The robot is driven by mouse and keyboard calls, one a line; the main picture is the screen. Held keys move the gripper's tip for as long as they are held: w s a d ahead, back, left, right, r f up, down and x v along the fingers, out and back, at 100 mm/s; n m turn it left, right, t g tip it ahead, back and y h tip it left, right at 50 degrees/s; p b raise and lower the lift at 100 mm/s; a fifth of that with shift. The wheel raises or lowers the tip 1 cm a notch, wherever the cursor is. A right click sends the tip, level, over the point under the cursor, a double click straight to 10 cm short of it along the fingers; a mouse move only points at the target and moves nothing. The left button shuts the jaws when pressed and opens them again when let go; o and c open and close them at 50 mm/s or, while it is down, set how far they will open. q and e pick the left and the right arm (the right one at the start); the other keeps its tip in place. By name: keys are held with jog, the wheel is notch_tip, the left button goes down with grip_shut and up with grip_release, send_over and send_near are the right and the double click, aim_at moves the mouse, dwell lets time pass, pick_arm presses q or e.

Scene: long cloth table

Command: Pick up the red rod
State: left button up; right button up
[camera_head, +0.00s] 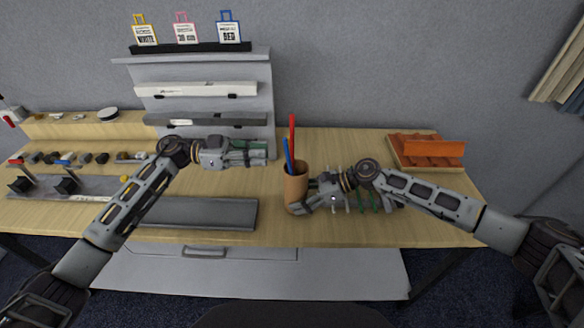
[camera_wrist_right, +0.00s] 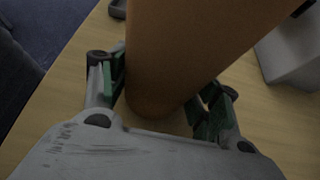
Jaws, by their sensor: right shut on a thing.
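The red rod (camera_head: 292,132) stands upright in a brown cup (camera_head: 295,188), its upper part rising above the rim and its lower part hidden inside. A shorter blue rod (camera_head: 287,154) leans beside it in the same cup. My right gripper (camera_head: 300,202) is shut on the lower part of the cup, a finger on each side; the right wrist view shows the cup wall (camera_wrist_right: 190,50) between its fingers (camera_wrist_right: 165,95). My left gripper (camera_head: 262,153) is in the air left of the rods, not touching them; its finger gap is unclear.
An orange slatted rack (camera_head: 425,150) stands at the back right of the wooden table (camera_head: 340,150). A grey tiered shelf (camera_head: 205,105) stands at the back left, with small tagged bags (camera_head: 185,30) on top. Small parts lie at far left. A dark grey tray (camera_head: 215,214) lies in front.

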pick_arm(q)
jog(key=shift+d, duration=0.85)
jog(key=shift+w+d+f, duration=0.1)
jog(key=shift+d, duration=2.5)
grip_shut()
